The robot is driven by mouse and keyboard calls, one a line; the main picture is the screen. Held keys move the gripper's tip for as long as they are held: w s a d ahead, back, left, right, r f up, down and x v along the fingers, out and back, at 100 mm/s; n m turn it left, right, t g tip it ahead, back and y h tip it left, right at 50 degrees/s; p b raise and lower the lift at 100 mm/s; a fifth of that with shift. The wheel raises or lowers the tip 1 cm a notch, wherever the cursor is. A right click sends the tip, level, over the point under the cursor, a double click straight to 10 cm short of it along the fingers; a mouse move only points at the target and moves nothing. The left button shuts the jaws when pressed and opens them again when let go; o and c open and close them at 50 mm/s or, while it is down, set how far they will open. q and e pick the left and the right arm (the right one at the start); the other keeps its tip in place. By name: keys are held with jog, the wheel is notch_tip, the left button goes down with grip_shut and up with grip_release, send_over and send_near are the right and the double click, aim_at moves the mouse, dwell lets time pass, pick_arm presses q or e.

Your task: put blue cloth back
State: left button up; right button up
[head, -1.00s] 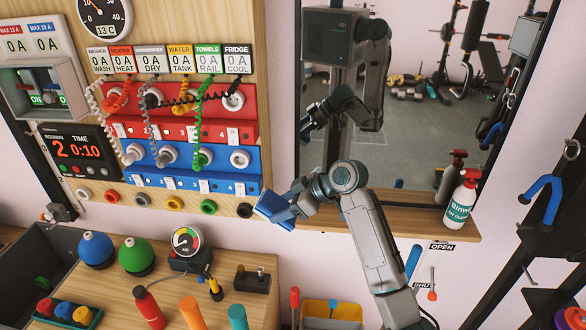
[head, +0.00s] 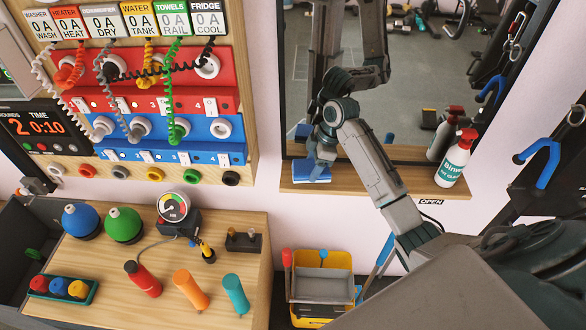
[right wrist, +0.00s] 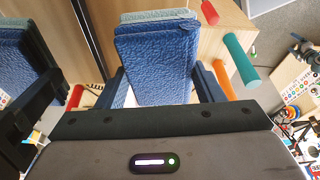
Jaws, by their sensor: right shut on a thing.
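The blue cloth (head: 312,173) is a folded, thick, fuzzy pad at the left end of the wooden ledge (head: 415,180) below the mirror. My right gripper (head: 320,155) is shut on it, pointing down. I cannot tell whether the cloth touches the ledge. In the right wrist view the cloth (right wrist: 155,62) sits between the fingers, and its reflection shows at the left. My left gripper is not in view.
A white spray bottle with a red head (head: 457,160) stands on the ledge's right part. The mirror (head: 430,70) rises behind. A plug panel (head: 165,125) is at the left. Below are a yellow bin (head: 310,322) and a wooden bench (head: 105,285) with bottles and a gauge.

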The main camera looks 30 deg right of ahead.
jog(key=shift+w+d, duration=0.1)
jog(key=shift+d, duration=0.25)
jog(key=shift+f, duration=0.1)
jog(key=shift+s+f+b, duration=0.2)
jog(key=shift+f+b, duration=0.3)
jog(key=shift+b, duration=0.3)
jog(key=shift+f+b, duration=0.65)
jog(key=shift+b, duration=0.05)
jog(key=shift+w+f, duration=0.1)
jog(key=shift+f, duration=0.25)
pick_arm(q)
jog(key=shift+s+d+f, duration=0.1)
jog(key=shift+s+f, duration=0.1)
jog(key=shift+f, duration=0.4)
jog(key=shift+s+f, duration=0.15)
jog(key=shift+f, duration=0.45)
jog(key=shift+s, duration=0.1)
pick_arm(e)
jog(key=shift+f, duration=0.15)
